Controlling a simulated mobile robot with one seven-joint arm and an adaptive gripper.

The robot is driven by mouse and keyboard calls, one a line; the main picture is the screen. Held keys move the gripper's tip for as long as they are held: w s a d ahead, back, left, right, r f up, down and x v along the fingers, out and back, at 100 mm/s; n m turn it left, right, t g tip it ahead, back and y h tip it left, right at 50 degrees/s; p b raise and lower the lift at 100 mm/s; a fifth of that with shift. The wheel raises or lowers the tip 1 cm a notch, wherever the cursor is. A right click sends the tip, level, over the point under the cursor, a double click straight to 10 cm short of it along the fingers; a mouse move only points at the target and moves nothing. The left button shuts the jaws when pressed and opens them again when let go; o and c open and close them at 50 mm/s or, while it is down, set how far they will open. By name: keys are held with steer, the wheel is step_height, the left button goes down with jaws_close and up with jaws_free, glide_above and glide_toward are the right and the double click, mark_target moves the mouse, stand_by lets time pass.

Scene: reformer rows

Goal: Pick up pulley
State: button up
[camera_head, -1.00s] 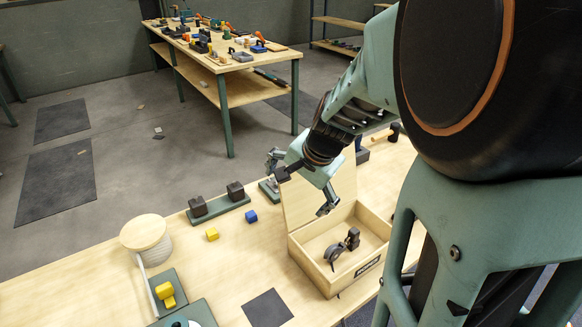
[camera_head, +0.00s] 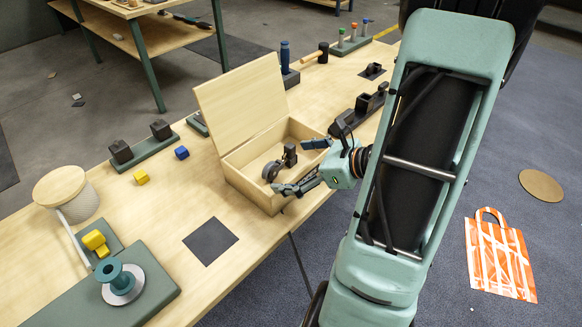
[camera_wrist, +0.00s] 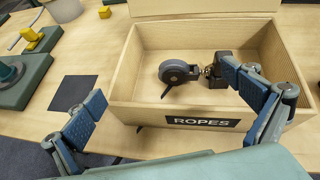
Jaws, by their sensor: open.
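The likely pulley is a grey wheel (camera_head: 271,171) joined to or touching a dark block (camera_head: 290,155); I cannot tell which. It lies inside an open wooden box (camera_head: 231,168) on the bench. In the wrist view the wheel (camera_wrist: 174,72) is left of the dark block (camera_wrist: 216,72), and a small brassy part shows between them. My gripper (camera_head: 301,166) is open and empty at the box's front side, its fingers spread wide. In the wrist view its right finger overlaps the block's edge, and its left finger is outside the box.
The box has a raised lid (camera_head: 240,100) at its back and a front label reading "ROPES" (camera_wrist: 202,122). A dark mat (camera_head: 210,241), small yellow and blue cubes, and a teal spool (camera_head: 122,281) are to the left. A black fixture (camera_head: 360,110) and a blue-handled tool (camera_head: 285,57) stand beyond.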

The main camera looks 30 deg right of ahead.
mark_target(278, 158)
steer(key=w+f+m, duration=0.1)
steer(key=w, duration=0.2)
steer(key=w+f+m+t+h+b, duration=0.1)
steer(key=w+f, duration=0.1)
steer(key=w, duration=0.1)
steer(key=w+f+m+t+b, duration=0.1)
steer(key=w, duration=0.1)
steer(key=shift+w+d+f, duration=0.15)
steer(key=shift+w+d, duration=0.1)
steer(key=shift+w, duration=0.15)
steer(key=c, duration=1)
steer(key=shift+r, duration=0.2)
